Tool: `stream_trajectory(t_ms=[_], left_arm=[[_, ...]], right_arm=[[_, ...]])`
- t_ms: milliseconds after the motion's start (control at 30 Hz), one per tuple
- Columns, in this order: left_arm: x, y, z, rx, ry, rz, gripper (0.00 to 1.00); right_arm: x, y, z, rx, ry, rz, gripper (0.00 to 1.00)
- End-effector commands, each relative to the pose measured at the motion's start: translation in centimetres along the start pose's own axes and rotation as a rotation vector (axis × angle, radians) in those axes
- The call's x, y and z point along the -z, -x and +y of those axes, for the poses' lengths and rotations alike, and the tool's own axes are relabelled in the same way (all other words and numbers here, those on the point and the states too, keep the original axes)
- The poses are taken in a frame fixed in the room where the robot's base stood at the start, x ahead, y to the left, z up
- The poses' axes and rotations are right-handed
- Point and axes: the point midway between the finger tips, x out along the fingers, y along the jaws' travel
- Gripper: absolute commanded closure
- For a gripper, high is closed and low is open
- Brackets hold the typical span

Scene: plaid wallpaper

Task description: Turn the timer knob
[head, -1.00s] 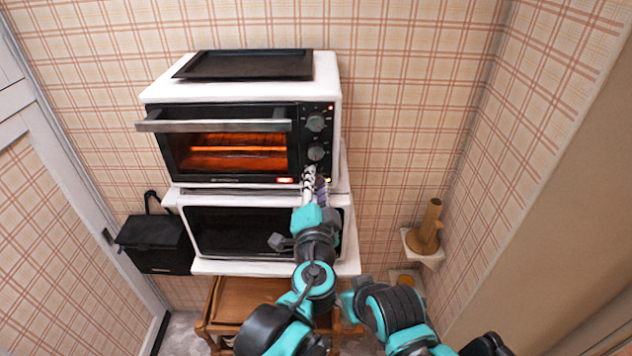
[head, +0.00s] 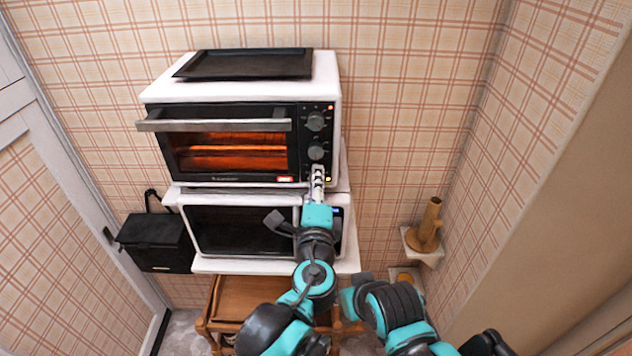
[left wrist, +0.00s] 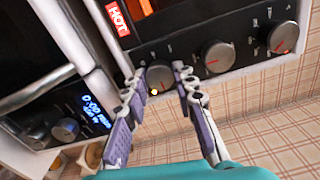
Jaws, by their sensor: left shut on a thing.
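The toaster oven (head: 240,92) is white with a black front and a column of dark knobs on its right. The upper knob (head: 316,121) and middle knob (head: 316,153) are uncovered. My left gripper (head: 317,171) is at the lowest knob and hides it in the head view. In the left wrist view, that lowest knob, the timer knob (left wrist: 159,78), sits between the two fingertips of my left gripper (left wrist: 158,72), which is shut on it. A small light glows beside it. My right arm shows low in the head view, but its gripper is not visible.
A microwave (head: 240,267) with a lit blue display stands under the oven. A black tray (head: 245,64) lies on the oven top.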

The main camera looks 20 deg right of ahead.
Motion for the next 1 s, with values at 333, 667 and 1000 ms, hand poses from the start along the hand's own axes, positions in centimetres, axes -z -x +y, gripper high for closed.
stream_trajectory(t_ms=[333,667,1000], left_arm=[[0.03,0.03,0.07,-0.001,-0.052,0.001,1.00],[0.03,0.04,0.08,-0.001,-0.052,0.001,0.71],[0.01,0.03,0.04,0.000,-0.052,0.001,0.52]], right_arm=[[0.01,0.01,0.00,0.000,0.000,0.000,0.60],[0.00,0.00,0.00,0.000,0.000,0.000,0.60],[0.01,0.01,0.00,0.000,0.000,0.000,0.60]])
